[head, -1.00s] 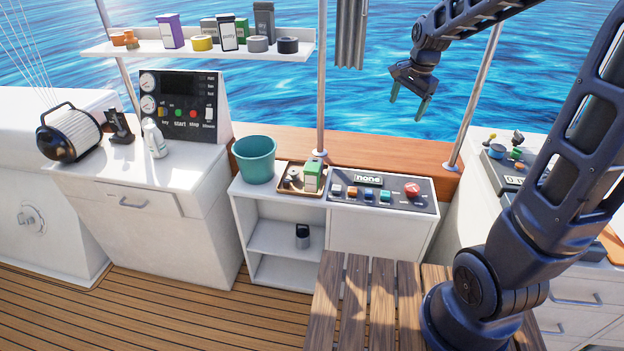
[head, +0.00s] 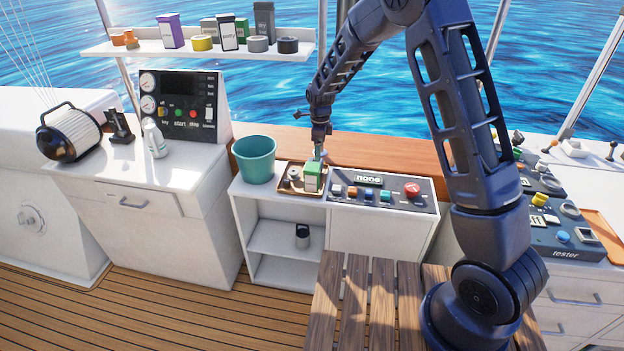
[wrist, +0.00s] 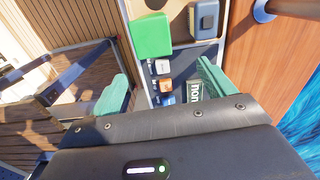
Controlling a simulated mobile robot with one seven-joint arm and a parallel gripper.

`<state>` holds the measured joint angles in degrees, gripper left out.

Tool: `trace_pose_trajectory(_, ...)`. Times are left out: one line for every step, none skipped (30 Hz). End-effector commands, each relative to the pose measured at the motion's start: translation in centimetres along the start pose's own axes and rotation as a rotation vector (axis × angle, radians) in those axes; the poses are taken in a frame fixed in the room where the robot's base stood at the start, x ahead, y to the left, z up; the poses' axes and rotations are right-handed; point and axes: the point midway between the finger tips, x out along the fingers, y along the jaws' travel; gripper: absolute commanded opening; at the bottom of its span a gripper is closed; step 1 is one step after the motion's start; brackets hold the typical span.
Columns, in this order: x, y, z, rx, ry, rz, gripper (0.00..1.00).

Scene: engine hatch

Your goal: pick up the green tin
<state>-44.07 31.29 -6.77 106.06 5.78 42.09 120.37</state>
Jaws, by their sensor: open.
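The green tin (head: 313,178), green with a pale label on its front, stands upright on a small brown tray (head: 287,189) on the white cabinet. In the wrist view the green top of the tin (wrist: 151,37) shows beyond the fingertips, not between them. My gripper (head: 319,155) points down just above the tin in the head view. In the wrist view my gripper (wrist: 163,70) is open and empty, its green finger pads apart.
A teal bucket (head: 254,160) stands left of the tray. A button panel (head: 383,198) reading "none" lies right of it. A grey metal part (head: 294,174) sits on the tray beside the tin. A wooden rail (head: 400,153) runs behind. Boxes and tins fill the upper shelf (head: 120,51).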

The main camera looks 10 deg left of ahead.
Motion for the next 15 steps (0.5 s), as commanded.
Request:
trace_pose_trajectory(1.1, 0.1, 0.8, 0.018, 0.006, 0.005, 0.82)
trace_pose_trajectory(1.6, 0.1, 1.2, 0.029, 0.009, 0.006, 0.82)
trace_pose_trajectory(2.0, 0.2, 1.6, 0.041, 0.01, 0.007, 0.82)
trace_pose_trajectory(2.2, 0.2, 1.9, 0.048, 0.011, 0.007, 0.82)
trace_pose_trajectory(2.5, 0.2, 2.0, 0.055, 0.013, 0.008, 0.82)
trace_pose_trajectory(2.8, 0.2, 2.2, 0.06, 0.014, 0.008, 0.82)
trace_pose_trajectory(2.9, 0.2, 2.3, 0.062, 0.014, 0.009, 0.82)
trace_pose_trajectory(3.1, 0.2, 2.3, 0.064, 0.014, 0.009, 0.82)
trace_pose_trajectory(3.3, 0.2, 2.3, 0.066, 0.015, 0.009, 0.82)
trace_pose_trajectory(3.5, 0.3, 2.3, 0.066, 0.015, 0.009, 0.82)
trace_pose_trajectory(3.8, 0.3, 2.3, 0.066, 0.015, 0.009, 0.82)
trace_pose_trajectory(4.3, 0.3, 2.3, 0.066, 0.016, 0.01, 0.82)
trace_pose_trajectory(4.7, 0.3, 2.2, 0.066, 0.016, 0.011, 0.82)
trace_pose_trajectory(5.1, 0.3, 2.2, 0.066, 0.016, 0.011, 0.82)
trace_pose_trajectory(5.7, 0.3, 2.2, 0.065, 0.016, 0.01, 0.82)
